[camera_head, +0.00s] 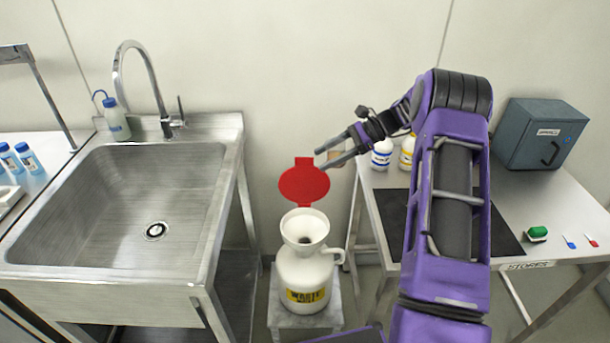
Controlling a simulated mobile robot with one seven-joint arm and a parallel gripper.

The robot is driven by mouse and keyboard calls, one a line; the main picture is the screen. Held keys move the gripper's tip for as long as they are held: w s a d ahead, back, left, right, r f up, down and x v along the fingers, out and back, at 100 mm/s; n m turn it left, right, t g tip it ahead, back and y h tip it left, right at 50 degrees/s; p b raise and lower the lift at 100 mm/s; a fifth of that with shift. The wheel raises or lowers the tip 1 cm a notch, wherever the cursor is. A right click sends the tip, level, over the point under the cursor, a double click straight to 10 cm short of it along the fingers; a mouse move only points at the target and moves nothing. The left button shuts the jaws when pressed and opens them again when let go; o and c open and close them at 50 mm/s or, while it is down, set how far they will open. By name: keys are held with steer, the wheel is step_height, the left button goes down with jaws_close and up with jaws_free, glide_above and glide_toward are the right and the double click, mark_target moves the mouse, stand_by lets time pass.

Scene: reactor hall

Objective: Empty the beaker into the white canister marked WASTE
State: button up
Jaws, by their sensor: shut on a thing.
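The white canister marked WASTE (304,283) stands upright on a small grey stand, with a wide white funnel (304,228) in its neck. Its red lid (304,184) is swung up behind the funnel. My gripper (322,158) is above and to the right of the lid, its fingers pointing left. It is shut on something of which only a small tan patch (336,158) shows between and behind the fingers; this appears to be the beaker. Its outline, tilt and contents cannot be made out.
A steel sink (140,200) with a tap is on the left. At right, a steel table (540,215) bears a black mat, two small bottles (381,154), a grey box (540,133) and a green item (537,233). The canister stands in the gap between.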

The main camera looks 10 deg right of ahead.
steer(key=shift+s+a+r+n+t+h, duration=0.2)
steer(key=shift+a+h, duration=0.1)
steer(key=shift+h, duration=0.1)
steer(key=shift+s+a+r+n+t+h, duration=0.1)
steer(key=shift+a+t+h, duration=0.15)
steer(key=shift+h, duration=0.15)
steer(key=shift+s+a+r+n+t+h+b, duration=0.3)
steer(key=shift+r+t+h+b, duration=0.25)
steer(key=shift+h, duration=0.35)
steer(key=shift+s+a+r+n+t+h+b, duration=0.1)
steer(key=shift+a+r+n+t+h+b, duration=0.1)
steer(key=shift+r+n+t+h+b, duration=0.5)
steer(key=shift+s+a+r+n+t+h+b, duration=0.2)
steer(key=shift+h+b, duration=0.3)
steer(key=shift+h, duration=0.6)
steer(key=shift+f+b, duration=0.15)
steer(key=shift+b, duration=0.2)
steer(key=shift+w+f+t+h+b, duration=0.1)
steer(key=shift+f+t+h+b, duration=0.25)
steer(key=shift+h+b, duration=0.55)
steer(key=shift+a+r+n+t+h+b, duration=0.1)
steer(key=shift+r+n+t+h+b, duration=0.3)
steer(key=shift+r+t+h+b, duration=0.15)
steer(key=shift+s+a+r+t+h, duration=0.15)
steer(key=shift+s+a+t+h, duration=0.15)
steer(key=shift+s+a+h, duration=0.15)
